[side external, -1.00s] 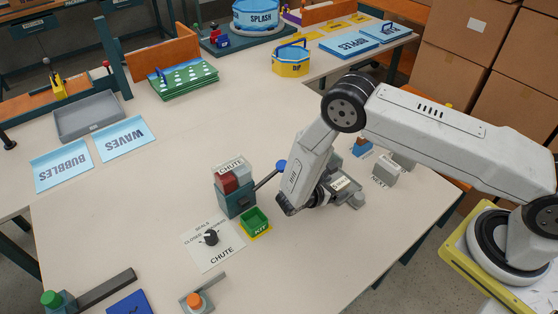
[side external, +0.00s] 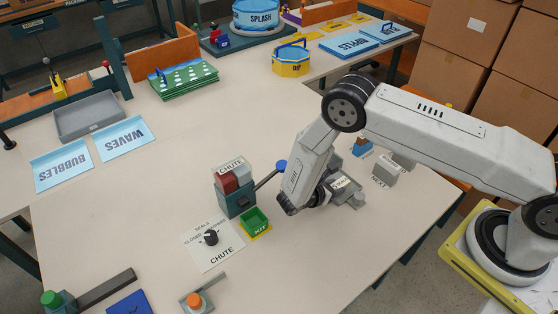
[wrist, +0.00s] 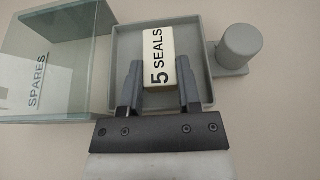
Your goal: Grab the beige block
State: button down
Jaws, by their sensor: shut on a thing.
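The beige block (wrist: 158,62), marked "5 SEALS", is between the two fingers of my gripper (wrist: 160,88) in the wrist view. My gripper is shut on it. The block is over or in a shallow grey square tray (wrist: 122,95); I cannot tell whether it touches the tray floor.
A clear box marked "SPARES" (wrist: 50,60) is left of the tray, and a grey cylinder (wrist: 239,46) is on its right.

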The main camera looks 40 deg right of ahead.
jog(key=shift+r, duration=0.15)
jog(key=shift+r, duration=0.7)
jog(key=s+r, duration=1.1)
jog(key=s, duration=0.3)
jog(key=shift+a+r, duration=0.15)
jog(key=shift+a, duration=0.2)
